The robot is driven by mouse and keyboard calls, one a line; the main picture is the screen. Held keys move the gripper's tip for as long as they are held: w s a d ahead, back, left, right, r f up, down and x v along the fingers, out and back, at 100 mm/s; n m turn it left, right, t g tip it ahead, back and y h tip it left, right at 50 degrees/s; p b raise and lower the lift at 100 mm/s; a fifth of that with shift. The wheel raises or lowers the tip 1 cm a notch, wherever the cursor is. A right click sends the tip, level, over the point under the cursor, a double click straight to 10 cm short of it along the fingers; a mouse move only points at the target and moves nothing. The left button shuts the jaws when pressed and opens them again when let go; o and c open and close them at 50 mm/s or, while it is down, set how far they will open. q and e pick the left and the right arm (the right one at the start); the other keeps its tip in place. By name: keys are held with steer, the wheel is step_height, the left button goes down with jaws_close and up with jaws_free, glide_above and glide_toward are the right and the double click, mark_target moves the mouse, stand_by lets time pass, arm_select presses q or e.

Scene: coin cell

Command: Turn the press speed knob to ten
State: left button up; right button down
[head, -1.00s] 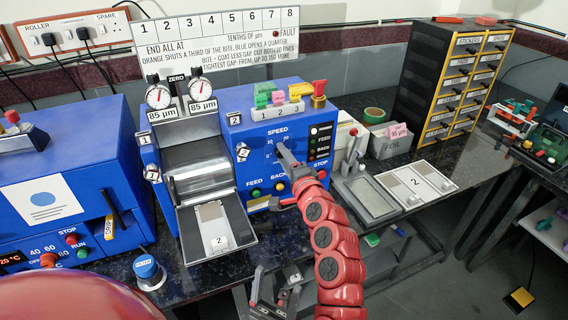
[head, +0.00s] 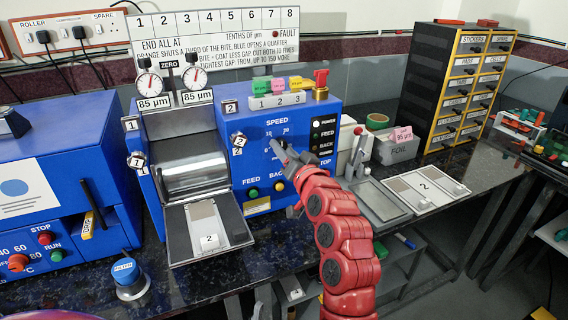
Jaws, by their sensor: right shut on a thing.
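The blue press (head: 330,108) stands on the dark bench, with a SPEED dial (head: 277,122) on its front panel. My right gripper (head: 283,152) is at the dial, just below the SPEED label, and is shut on the speed knob. The gripper and its red arm hide the knob, so its pointer and setting cannot be read. Some small scale marks show above the gripper. My left gripper is out of view.
FEED (head: 252,193) and BACK (head: 279,187) buttons sit below the dial. A tray (head: 208,229) juts out from the rollers at left. A metal tray (head: 380,199) and a white board (head: 426,188) lie right of my arm. A blue filter knob (head: 126,272) stands at front left.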

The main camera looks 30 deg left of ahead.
steer(key=shift+f+n+b, duration=0.2)
steer(key=shift+n+b, duration=3.6)
steer(key=shift+b, duration=0.6)
steer(key=shift+c, duration=2.2)
jaws_free()
steer(key=shift+r, duration=0.1)
steer(key=p+v, duration=0.1)
steer(key=v, duration=1.6)
steer(key=shift+d, duration=0.25)
